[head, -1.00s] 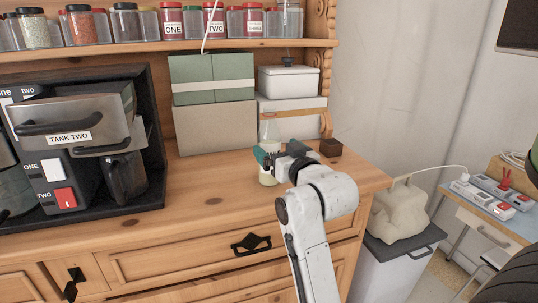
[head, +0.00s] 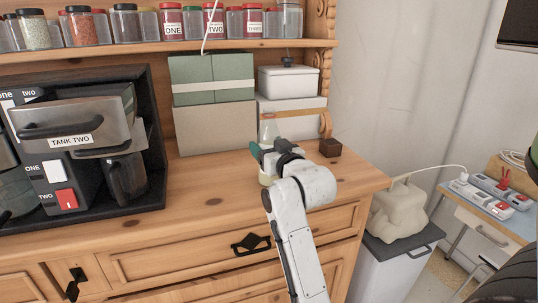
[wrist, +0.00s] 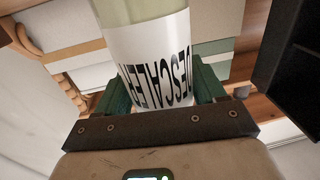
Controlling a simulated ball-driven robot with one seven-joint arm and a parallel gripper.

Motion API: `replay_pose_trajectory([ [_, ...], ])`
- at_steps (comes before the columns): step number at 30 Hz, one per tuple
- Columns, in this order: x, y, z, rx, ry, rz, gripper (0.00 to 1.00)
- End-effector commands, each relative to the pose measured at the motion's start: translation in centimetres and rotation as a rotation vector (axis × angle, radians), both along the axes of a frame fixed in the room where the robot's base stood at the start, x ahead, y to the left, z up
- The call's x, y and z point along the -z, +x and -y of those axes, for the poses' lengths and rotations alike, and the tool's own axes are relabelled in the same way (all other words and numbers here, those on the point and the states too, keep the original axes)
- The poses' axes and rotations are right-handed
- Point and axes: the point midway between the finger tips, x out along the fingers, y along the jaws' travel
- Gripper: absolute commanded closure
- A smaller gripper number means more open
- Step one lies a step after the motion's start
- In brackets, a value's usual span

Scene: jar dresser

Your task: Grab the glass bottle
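The glass bottle (head: 268,131) stands upright on the dresser top, in front of the stacked boxes. In the head view my gripper (head: 265,161) is at the bottle and hides much of its middle. The wrist view shows the bottle's clear body and its white label (wrist: 150,60) with black letters reading DESCALER. The green fingers of my gripper (wrist: 158,92) lie on either side of the bottle, close to it. They look open around it, though contact is hard to make out.
A green box (head: 213,79) on a beige box and a white lidded box (head: 289,80) stand behind the bottle. A coffee machine (head: 75,140) fills the left. The dresser top (head: 205,190) between is clear.

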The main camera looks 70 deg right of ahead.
Motion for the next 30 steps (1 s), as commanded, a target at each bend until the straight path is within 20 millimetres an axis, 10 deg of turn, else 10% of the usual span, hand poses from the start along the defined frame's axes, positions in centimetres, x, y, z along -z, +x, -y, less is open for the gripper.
replay_pose_trajectory([
  [16, 0.01, 0.00, -0.03, 0.000, 0.000, 0.000, 0.85],
  [30, -0.87, 0.24, 0.06, -0.001, -0.003, 0.004, 0.86],
])
